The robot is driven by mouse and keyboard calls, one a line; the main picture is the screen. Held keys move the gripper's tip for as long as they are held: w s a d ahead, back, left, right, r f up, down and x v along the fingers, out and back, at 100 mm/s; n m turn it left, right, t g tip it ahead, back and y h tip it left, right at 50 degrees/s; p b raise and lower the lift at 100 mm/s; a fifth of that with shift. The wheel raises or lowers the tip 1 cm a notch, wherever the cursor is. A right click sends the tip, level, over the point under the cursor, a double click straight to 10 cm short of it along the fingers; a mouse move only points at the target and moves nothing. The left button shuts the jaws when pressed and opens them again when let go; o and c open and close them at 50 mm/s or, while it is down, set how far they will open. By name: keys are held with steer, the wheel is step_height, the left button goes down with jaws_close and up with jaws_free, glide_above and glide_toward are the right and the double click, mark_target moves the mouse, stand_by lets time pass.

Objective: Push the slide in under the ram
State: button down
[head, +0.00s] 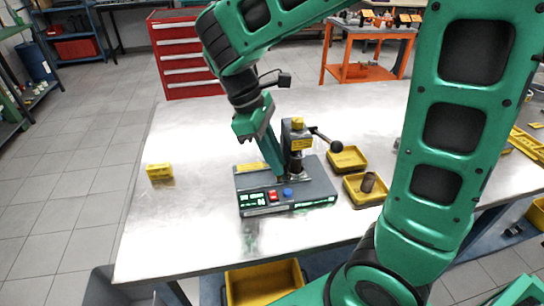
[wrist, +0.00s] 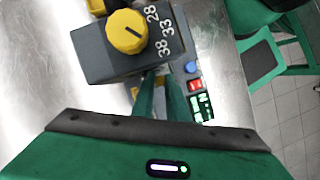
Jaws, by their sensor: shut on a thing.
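The press (head: 318,187) stands on the metal table, a dark grey base with a column and a ram head (head: 297,135) topped by a yellow knob. In the wrist view the head (wrist: 95,55) shows its yellow knob (wrist: 126,31) and the numbers 28, 33 and 38. My gripper (head: 279,176) reaches down to the base just left of the ram. In the wrist view its green fingers (wrist: 160,100) are close together beside the head. They are shut on what appears to be the slide, which is mostly hidden by the fingers and head.
A lever with a black ball (head: 336,146) sticks out right of the head. A red switch (head: 273,196) and blue button (head: 288,192) sit on the base's front. Two yellow trays (head: 347,157) stand to the right; the nearer holds a brown cylinder (head: 368,182). A yellow block (head: 159,171) lies left.

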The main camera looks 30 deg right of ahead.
steer(key=shift+w+d+r, duration=0.1)
steer(key=shift+w+d, duration=0.1)
steer(key=shift+d, duration=0.05)
steer(key=c, duration=1.7)
jaws_free()
steer(key=shift+d, duration=0.1)
steer(key=shift+c, duration=0.2)
steer(key=shift+s, duration=0.1)
steer(key=v, duration=1)
steer(key=shift+r, duration=0.25)
